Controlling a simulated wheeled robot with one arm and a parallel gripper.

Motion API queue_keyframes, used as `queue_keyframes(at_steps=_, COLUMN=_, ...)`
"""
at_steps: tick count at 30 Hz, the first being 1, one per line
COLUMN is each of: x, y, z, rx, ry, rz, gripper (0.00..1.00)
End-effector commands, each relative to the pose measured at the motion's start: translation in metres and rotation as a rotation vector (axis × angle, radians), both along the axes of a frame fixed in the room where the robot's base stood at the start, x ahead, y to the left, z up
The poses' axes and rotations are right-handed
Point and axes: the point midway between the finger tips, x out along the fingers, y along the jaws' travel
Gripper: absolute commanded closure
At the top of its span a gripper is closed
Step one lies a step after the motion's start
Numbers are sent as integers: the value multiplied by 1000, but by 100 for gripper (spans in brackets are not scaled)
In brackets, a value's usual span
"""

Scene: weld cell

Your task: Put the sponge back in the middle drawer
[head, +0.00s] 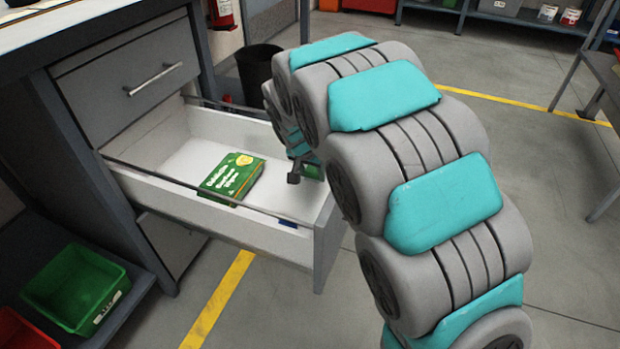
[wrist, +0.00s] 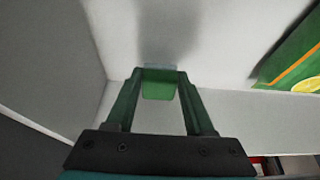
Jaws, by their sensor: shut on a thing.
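The middle drawer (head: 190,205) is pulled open below a shut top drawer (head: 128,85). My gripper (wrist: 158,92) points down into this white-lined drawer and is shut on the sponge (wrist: 158,88), a small green block with a paler edge. In the head view my gripper (head: 298,175) is at the drawer's right part, mostly hidden by my arm. A bit of green shows there, but I cannot tell whether it is sponge or finger. The wrist view shows a shadow on the drawer floor by the sponge; whether it touches the floor I cannot tell.
A green box of wipes (head: 232,178) lies in the drawer, left of my gripper; it also shows in the wrist view (wrist: 295,65). A small blue thing (head: 288,223) lies near the drawer's front wall. A black bin (head: 258,72) stands behind. Green crate (head: 75,288) at lower left.

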Motion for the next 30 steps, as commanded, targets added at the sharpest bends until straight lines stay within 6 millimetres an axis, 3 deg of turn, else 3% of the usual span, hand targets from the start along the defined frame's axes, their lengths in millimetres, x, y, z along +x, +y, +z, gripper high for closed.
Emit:
queue_keyframes(at_steps=4, x=0, y=0, z=-21, rx=0, ry=1, rz=2, gripper=100)
queue_keyframes(at_steps=16, x=1, y=0, z=-27, rx=1, ry=0, rz=1, gripper=100)
queue_keyframes(at_steps=17, x=1, y=0, z=-26, rx=1, ry=0, rz=1, gripper=45)
queue_keyframes(at_steps=24, x=0, y=0, z=-25, rx=1, ry=0, rz=1, gripper=18)
queue_keyframes(at_steps=30, x=0, y=0, z=-25, rx=1, ry=0, rz=1, gripper=17)
